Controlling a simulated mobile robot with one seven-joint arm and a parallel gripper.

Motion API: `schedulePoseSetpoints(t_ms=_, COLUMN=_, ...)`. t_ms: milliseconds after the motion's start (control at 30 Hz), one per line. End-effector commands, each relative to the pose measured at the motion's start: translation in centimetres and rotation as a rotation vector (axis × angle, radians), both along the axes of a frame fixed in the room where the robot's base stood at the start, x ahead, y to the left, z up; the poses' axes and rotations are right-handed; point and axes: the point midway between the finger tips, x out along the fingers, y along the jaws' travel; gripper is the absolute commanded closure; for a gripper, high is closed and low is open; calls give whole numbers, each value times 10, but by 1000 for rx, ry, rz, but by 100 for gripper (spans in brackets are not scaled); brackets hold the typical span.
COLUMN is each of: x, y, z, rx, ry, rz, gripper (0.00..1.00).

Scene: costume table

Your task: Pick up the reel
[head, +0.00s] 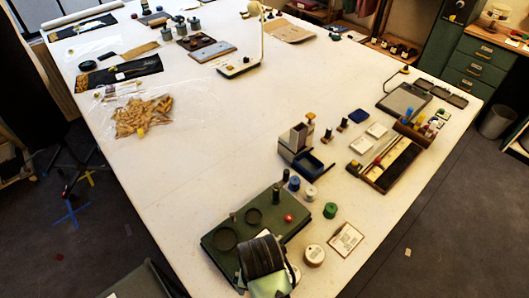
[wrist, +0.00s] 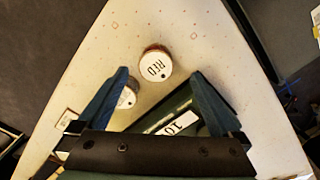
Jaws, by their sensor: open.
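In the wrist view a round reel (wrist: 155,66) with a cream top lettered "RED" and a reddish-brown side stands on the table, just beyond and between my fingertips. My gripper (wrist: 163,86) is open, its two blue fingers spread and nothing held. A second round white-topped piece (wrist: 126,98) is partly hidden by the left finger. In the head view a cream-topped round reel (head: 314,255) stands near the front edge, right of my wrist. The dark end of my arm hides part of the table there, so I cannot tell which reel is which between views.
The table's left middle (head: 180,180) is clear.

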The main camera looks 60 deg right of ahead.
Motion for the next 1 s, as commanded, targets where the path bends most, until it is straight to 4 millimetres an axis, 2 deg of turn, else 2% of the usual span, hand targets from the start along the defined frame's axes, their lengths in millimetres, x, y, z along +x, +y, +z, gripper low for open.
schedulePoseSetpoints(t_ms=200, x=-2, y=-1, z=-12, rx=1, ry=2, rz=-1, gripper=0)
schedulePoseSetpoints(t_ms=533, x=-4, y=-5, z=-53, rx=0, ry=0, rz=2, gripper=0)
schedulePoseSetpoints(t_ms=833, x=-4, y=-6, z=-58, rx=-1, ry=-2, rz=1, gripper=0)
schedulePoseSetpoints(t_ms=1000, x=-4, y=-6, z=-57, rx=-1, ry=-2, rz=1, gripper=31)
